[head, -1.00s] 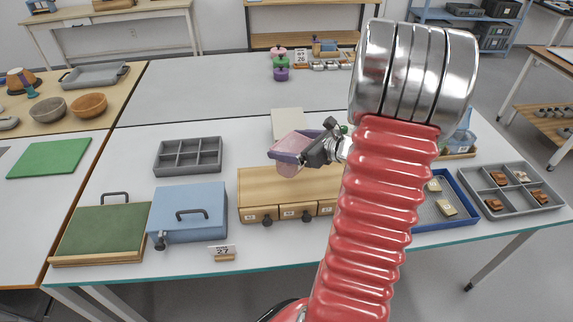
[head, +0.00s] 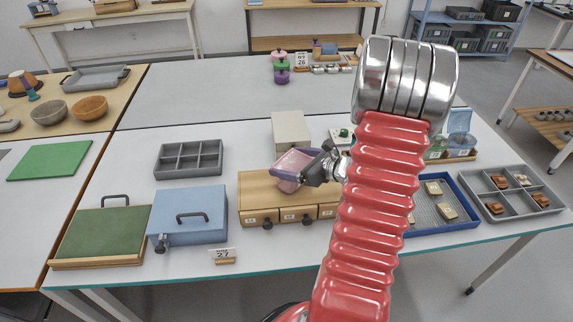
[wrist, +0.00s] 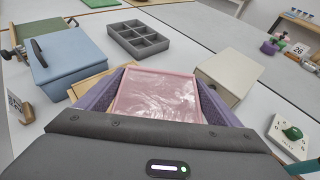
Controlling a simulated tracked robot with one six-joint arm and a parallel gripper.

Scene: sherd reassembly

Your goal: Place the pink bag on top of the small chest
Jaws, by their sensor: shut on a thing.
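The pink bag (head: 290,172) is held between the purple fingers of my gripper (head: 292,165). In the wrist view the pink bag (wrist: 157,97) lies flat-faced between both purple fingers. The small wooden chest (head: 255,187), with a row of labelled drawers and dark knobs at its front, stands on the white table. The bag is over the middle of the chest's top; I cannot tell whether it touches it. In the wrist view, the bag and gripper hide most of the chest (wrist: 88,82). My arm covers the chest's right end in the head view.
A blue box (head: 188,214) with a dark handle stands left of the chest. A grey divided tray (head: 190,159) lies behind it. A pale box (head: 291,129) stands just behind the chest. A number 27 card (head: 222,254) stands in front. A blue tray (head: 462,222) is at the right.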

